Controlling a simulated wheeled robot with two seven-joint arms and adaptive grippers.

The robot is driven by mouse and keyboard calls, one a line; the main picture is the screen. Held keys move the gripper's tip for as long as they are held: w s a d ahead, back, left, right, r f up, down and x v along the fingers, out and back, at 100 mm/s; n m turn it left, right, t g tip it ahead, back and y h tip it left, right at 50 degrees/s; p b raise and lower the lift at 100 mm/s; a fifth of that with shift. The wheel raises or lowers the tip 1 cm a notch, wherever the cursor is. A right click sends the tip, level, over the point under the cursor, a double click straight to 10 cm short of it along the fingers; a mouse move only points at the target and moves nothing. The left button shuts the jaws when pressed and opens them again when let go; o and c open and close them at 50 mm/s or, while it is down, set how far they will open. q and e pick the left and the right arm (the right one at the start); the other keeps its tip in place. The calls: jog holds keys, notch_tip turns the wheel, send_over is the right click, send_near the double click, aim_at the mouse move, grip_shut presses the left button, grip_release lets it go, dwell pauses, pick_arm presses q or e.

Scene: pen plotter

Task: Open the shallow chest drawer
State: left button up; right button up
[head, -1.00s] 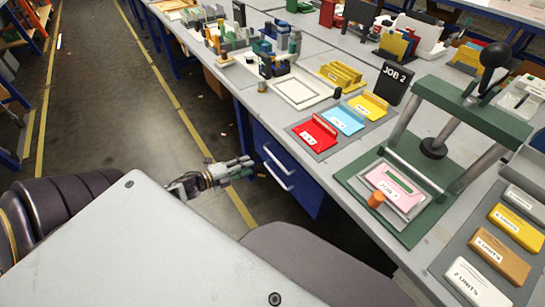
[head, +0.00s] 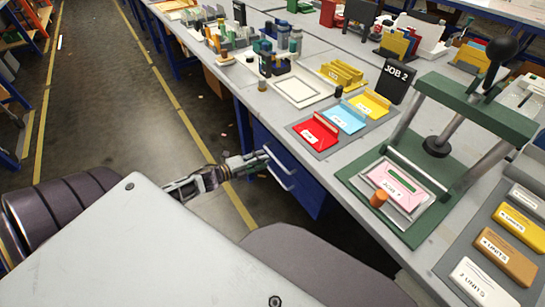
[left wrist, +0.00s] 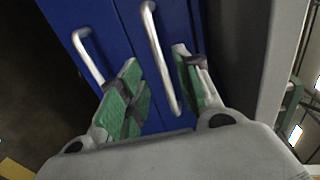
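The blue drawer chest (head: 300,187) stands under the bench edge, its front carrying two silver bar handles. The handle nearest the benchtop, the upper handle (head: 281,159), also shows in the left wrist view (left wrist: 153,40). The lower handle (head: 277,178) also shows in the left wrist view (left wrist: 84,52), on the left. My left gripper (head: 264,160) is at the chest front by the upper handle. In the left wrist view its green-padded fingers (left wrist: 156,62) are apart, with the upper handle between them; I cannot tell whether they touch it. Both drawers look closed. My right gripper is out of view.
The grey benchtop (head: 318,176) overhangs the chest. On it are red, blue and yellow holders, a white tray (head: 298,90) and a green press (head: 455,110). The floor aisle (head: 120,110) left of the bench is clear.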

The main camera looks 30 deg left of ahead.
aim_at(273, 155)
pick_arm(q)
jog(key=shift+b+x, duration=0.7)
jog(key=shift+x, duration=2.5)
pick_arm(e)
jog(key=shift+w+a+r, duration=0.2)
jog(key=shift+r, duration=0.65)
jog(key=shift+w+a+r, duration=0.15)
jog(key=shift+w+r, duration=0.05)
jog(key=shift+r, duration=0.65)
pick_arm(q)
jog(key=shift+c, duration=0.2)
grip_shut()
